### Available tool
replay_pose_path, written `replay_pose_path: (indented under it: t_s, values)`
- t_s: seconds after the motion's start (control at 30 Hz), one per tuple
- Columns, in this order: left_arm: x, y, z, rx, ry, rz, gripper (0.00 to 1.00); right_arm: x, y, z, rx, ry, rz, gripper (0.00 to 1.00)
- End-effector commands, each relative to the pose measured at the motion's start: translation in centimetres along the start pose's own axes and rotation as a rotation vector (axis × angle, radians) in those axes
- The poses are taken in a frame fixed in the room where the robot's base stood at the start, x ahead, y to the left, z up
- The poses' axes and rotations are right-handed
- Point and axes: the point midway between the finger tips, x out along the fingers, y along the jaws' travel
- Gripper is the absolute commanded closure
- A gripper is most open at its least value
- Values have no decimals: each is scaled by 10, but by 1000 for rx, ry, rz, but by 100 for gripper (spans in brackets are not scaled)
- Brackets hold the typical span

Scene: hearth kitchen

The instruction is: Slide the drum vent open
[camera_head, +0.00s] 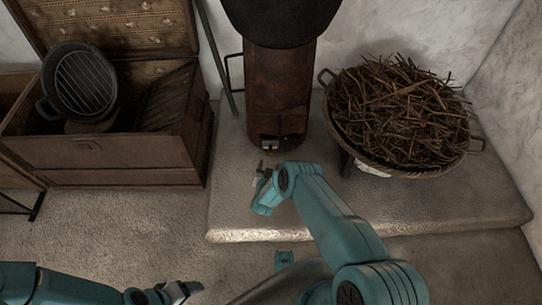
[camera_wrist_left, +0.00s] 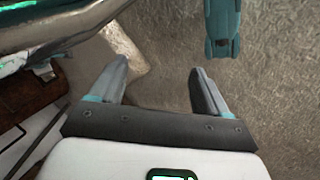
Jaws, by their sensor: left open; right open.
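A rusty metal drum (camera_head: 275,85) stands upright on the stone hearth, with a dark pot on its top. A small vent (camera_head: 270,143) shows low on its front, with a pale piece in a dark opening. I cannot tell how far it is open. My right gripper (camera_head: 263,170) is open just in front of and below the vent, apparently apart from it. My left gripper (camera_head: 186,290) is low in the head view, away from the drum. In the left wrist view its jaws (camera_wrist_left: 158,85) are open with nothing between them.
A wide basket of twigs (camera_head: 400,110) stands right of the drum. An open wooden chest (camera_head: 105,155) with a grill pan (camera_head: 80,82) is at left. A thin rod leans beside the drum. The stone slab's front (camera_head: 460,205) is bare.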

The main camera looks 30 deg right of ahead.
Motion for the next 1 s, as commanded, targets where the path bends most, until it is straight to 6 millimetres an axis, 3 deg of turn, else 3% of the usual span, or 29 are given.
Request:
replay_pose_path:
  t_s: [0.03, 0.2, 0.4, 0.6, 0.9, 0.93, 1.0]
  values:
    - [14, -5, 0, 0, 0, 0, 24, 16, 2, 6, 1, 5, 2, 41]
    - [36, -15, -3, -7, 7, -1, 24, 58, 2, 7, 1, 4, 0, 41]
    - [58, -28, -11, -25, 26, -3, 24, 95, 2, 7, 0, 1, -1, 41]
    - [66, -33, -14, -35, 35, -4, 24, 111, 1, 3, 0, 0, -1, 41]
    - [65, -33, -15, -36, 36, -4, 24, 112, 0, 0, -1, -1, -1, 41]
    - [65, -33, -15, -36, 36, -4, 24, 112, 0, 0, -1, -1, -1, 44]
    - [65, -33, -15, -36, 36, -4, 24, 112, 0, 0, -1, -1, -1, 67]
